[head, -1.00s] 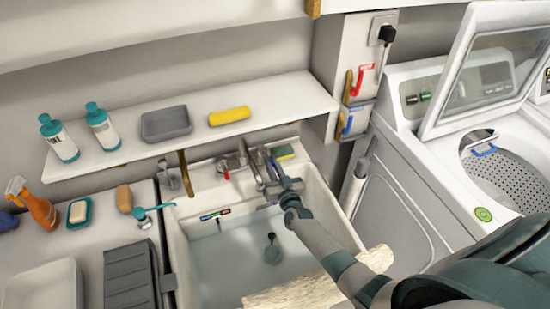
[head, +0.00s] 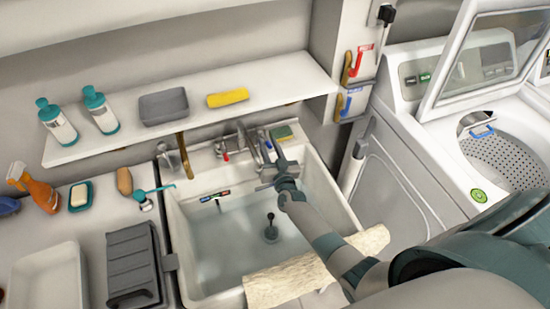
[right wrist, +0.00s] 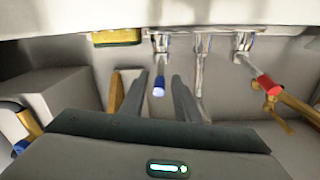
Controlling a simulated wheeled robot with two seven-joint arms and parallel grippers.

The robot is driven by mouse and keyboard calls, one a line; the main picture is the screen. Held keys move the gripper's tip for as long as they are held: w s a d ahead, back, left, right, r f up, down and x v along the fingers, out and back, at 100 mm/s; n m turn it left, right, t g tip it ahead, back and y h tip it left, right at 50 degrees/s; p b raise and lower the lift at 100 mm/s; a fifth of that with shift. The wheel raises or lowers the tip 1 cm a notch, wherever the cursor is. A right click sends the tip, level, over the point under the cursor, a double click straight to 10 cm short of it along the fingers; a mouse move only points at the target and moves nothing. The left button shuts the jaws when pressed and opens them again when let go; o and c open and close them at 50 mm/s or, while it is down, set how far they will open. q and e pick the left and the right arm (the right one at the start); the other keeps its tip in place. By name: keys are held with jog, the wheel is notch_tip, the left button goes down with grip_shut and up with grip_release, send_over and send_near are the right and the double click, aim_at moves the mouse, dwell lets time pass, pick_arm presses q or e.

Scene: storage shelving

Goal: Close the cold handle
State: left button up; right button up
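The cold handle, a metal lever with a blue tip (head: 267,144), is on the tap at the back of the sink. In the right wrist view its blue tip (right wrist: 158,88) shows between the two fingers of my right gripper (right wrist: 162,90); I cannot tell whether either finger touches it. In the head view my right gripper (head: 274,165) is over the back of the basin, close to the tap, and partly hides it. It is open. The red-tipped hot handle (head: 226,157) stands left of the spout, and at the right in the right wrist view (right wrist: 265,83). My left gripper is not in view.
A sponge (head: 282,132) lies right of the tap. A wall panel (head: 353,75) carries another red and another blue handle. A pale cloth (head: 290,280) hangs over the sink front.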

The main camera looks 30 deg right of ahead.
jog(key=s+a+b, duration=0.2)
jog(key=s+a, duration=0.1)
jog(key=s, duration=1.4)
jog(key=shift+b, duration=0.3)
jog(key=shift+d+r, duration=0.1)
